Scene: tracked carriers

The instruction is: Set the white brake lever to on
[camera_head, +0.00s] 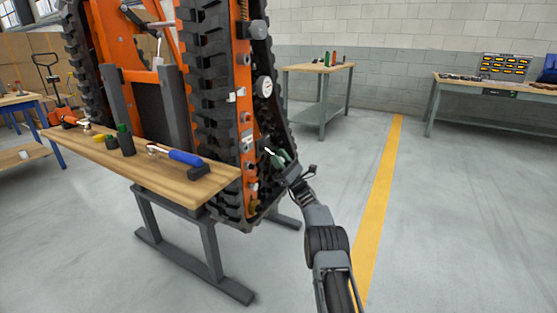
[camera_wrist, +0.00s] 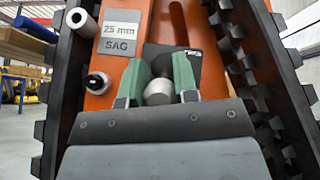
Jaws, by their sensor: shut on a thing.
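My gripper (camera_wrist: 158,85) has green fingertips. They are closed on either side of a pale grey-white round knob (camera_wrist: 157,92), which seems to be the end of the white brake lever. A dark plate (camera_wrist: 160,52) with a small label lies behind it on the orange panel (camera_wrist: 128,17). The label's text is too small to read, and the rest of the lever is hidden behind the knob and fingers. In the head view my gripper (camera_head: 278,160) is at the lower part of the orange tracked carrier (camera_head: 243,75), by its right side.
Black track (camera_wrist: 250,60) runs along both sides of the panel. A "25 mm SAG" plate (camera_wrist: 117,38) and a round fitting (camera_wrist: 97,83) sit left of my gripper. A wooden bench (camera_head: 215,183) with tools stands left.

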